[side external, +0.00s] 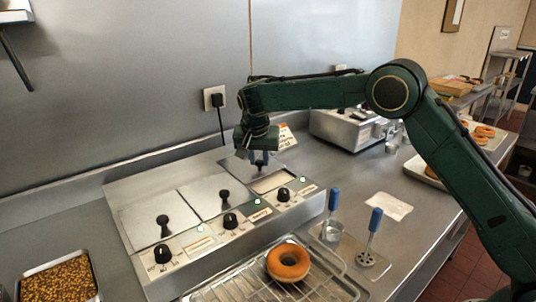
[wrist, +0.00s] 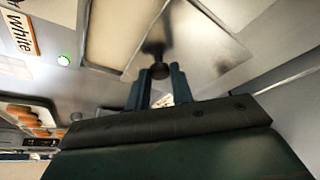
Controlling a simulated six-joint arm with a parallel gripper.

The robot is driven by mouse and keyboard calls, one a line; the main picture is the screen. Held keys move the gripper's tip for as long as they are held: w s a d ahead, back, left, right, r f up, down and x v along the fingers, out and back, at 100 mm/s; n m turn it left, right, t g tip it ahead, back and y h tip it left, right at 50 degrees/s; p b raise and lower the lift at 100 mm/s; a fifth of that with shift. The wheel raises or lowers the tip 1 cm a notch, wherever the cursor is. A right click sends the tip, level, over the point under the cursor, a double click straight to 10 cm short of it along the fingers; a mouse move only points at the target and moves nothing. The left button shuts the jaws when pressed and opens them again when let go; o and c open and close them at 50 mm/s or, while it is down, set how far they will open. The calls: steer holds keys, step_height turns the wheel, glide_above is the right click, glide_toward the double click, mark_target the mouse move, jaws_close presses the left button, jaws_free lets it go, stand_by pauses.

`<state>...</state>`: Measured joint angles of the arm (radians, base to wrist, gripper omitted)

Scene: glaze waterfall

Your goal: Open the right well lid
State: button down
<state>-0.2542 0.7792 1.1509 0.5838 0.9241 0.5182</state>
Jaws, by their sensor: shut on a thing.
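The right well lid (side external: 238,168) is a flat metal plate with a dark knob, at the far right of the three-well warmer. It sits shifted toward the back, and a strip of cream-coloured well (side external: 272,181) shows in front of it. My gripper (side external: 258,158) is over this lid, its blue fingers shut on the lid's knob. In the wrist view the fingers close around the dark knob (wrist: 158,71).
The middle lid (side external: 208,198) and left lid (side external: 150,225) cover their wells. Dark dials line the front panel. A donut (side external: 288,262) lies on a wire rack in front. Two blue-handled tools (side external: 333,200) (side external: 374,222) stand to the right. A nut tray (side external: 60,280) is at left.

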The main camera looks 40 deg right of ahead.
steer(key=shift+w+r, duration=0.1)
steer(key=shift+w, duration=1.7)
steer(key=c, duration=1.2)
jaws_free()
steer(key=v, duration=0.7)
steer(key=shift+r, duration=0.15)
steer(key=shift+s, duration=0.1)
steer(key=shift+c, duration=0.3)
